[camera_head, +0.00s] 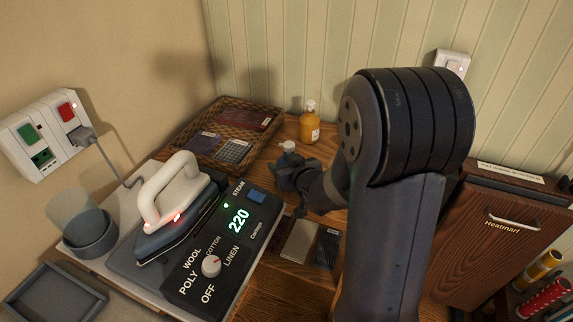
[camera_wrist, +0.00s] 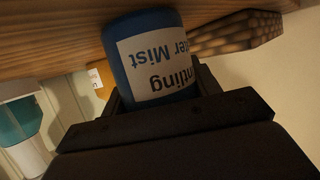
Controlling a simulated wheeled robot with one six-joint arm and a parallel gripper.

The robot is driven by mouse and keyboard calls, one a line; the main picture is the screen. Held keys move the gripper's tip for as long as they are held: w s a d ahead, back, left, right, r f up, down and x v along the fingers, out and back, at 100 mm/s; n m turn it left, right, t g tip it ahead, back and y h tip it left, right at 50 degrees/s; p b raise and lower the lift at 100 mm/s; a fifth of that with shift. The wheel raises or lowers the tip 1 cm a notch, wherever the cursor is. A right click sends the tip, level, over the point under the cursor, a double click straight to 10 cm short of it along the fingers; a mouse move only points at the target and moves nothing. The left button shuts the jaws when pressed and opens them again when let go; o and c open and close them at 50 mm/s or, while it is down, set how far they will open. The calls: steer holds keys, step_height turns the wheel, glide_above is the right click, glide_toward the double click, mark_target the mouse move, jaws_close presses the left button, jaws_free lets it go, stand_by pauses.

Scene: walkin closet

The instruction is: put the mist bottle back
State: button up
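The mist bottle (camera_wrist: 155,55) is blue with a white label reading "Mist", upside down in the wrist view.
A wicker tray (camera_head: 190,161) with cloth swatches and an amber bottle (camera_head: 310,124) stand behind. A hot iron (camera_head: 172,205) on its station, dial panel (camera_head: 211,266) reading 220, is at left. Swatches (camera_head: 299,241) lie in front. A wooden cabinet (camera_head: 497,228) stands right.

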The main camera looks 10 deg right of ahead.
steer(key=o, duration=0.5)
steer(key=shift+c, duration=0.2)
steer(key=shift+r, duration=0.15)
steer(key=p+v, duration=0.2)
steer(key=v, duration=1)
